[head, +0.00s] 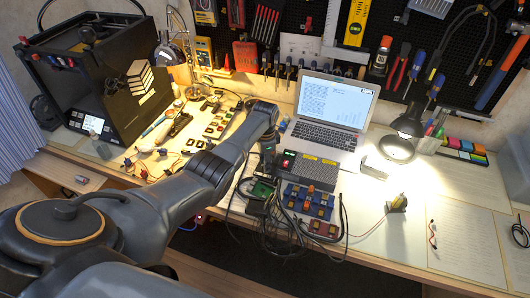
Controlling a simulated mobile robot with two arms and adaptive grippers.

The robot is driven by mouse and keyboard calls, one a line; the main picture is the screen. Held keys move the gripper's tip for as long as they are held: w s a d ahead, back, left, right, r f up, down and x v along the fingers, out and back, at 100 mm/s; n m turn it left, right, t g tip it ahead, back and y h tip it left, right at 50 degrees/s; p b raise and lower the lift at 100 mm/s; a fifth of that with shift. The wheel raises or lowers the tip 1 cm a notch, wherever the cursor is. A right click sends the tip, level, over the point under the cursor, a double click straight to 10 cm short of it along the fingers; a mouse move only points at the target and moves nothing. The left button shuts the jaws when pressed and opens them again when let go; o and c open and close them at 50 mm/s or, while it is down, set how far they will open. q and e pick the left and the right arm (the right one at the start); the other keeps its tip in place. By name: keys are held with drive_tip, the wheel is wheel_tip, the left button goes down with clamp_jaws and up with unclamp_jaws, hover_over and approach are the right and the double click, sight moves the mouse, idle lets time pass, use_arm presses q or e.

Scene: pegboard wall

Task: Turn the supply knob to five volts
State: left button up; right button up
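A dark grey box with yellow labels on top (316,173), apparently the power supply, stands on the bench in front of the laptop. Small red and green lit areas show at its left end. The knob is too small or hidden to make out. My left arm reaches in from the lower left, and its wrist bends down just left of the box. My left gripper (267,160) is small and dark there, close beside the box's left end. Its fingers are not clear, so I cannot tell whether they touch anything. My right gripper is not in view.
A green circuit board (263,188), blue modules (308,200) and tangled black cables crowd the bench front. An open laptop (331,112) stands behind the box. A lit desk lamp (408,127) is to the right. A black 3D printer (100,80) stands at the left.

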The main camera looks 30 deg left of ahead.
use_arm(q)
wheel_tip(320, 180, up, 12)
drive_tip(key=shift+f, duration=0.25)
drive_tip(key=shift+s+d+f, duration=0.1)
drive_tip(key=shift+s, duration=0.05)
idle(0.5)
